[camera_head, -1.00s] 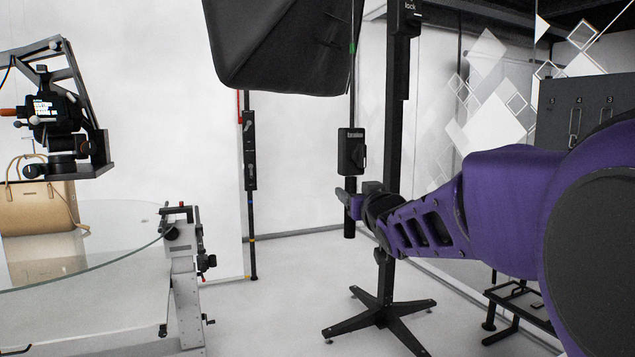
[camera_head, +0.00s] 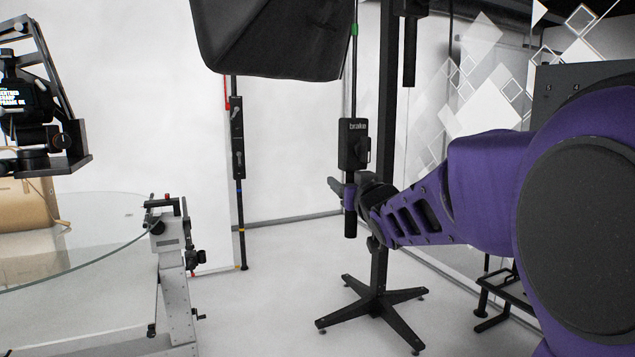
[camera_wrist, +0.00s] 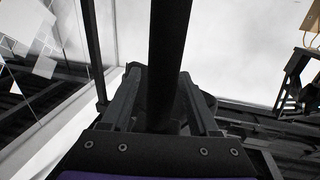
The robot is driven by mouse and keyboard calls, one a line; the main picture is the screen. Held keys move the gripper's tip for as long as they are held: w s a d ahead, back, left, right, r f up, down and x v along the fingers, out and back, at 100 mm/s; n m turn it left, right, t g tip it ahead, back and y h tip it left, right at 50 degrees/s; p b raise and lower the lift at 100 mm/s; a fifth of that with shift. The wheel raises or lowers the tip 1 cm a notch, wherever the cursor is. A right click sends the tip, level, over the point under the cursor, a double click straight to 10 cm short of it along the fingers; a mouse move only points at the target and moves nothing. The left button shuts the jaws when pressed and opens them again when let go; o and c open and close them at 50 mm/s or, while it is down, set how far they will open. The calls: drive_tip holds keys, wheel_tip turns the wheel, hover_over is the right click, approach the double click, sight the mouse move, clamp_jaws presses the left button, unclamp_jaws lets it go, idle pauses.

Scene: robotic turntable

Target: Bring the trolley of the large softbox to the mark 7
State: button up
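The large softbox (camera_head: 275,40) is a black box shape at the top of the head view. Its trolley has a black upright column (camera_head: 384,190) on a star-shaped foot (camera_head: 371,303) on the floor. A thin rod in front of the column carries a black box marked "brake" (camera_head: 353,146) and ends in a dark grip (camera_head: 350,222). My gripper (camera_head: 343,190) is at this rod, just below the brake box. In the wrist view, the fingers of my gripper (camera_wrist: 164,95) lie on either side of the rod (camera_wrist: 170,40), close against it. I see no mark 7.
A glass turntable (camera_head: 100,250) with a tan bag (camera_head: 25,205) is at the left, under a camera rig (camera_head: 45,120). A thin black pole (camera_head: 238,190) stands against the white wall. A grey cabinet and a dark step frame (camera_head: 500,290) are at the right. White floor lies between.

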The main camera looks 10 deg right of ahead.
clamp_jaws()
idle(1.3)
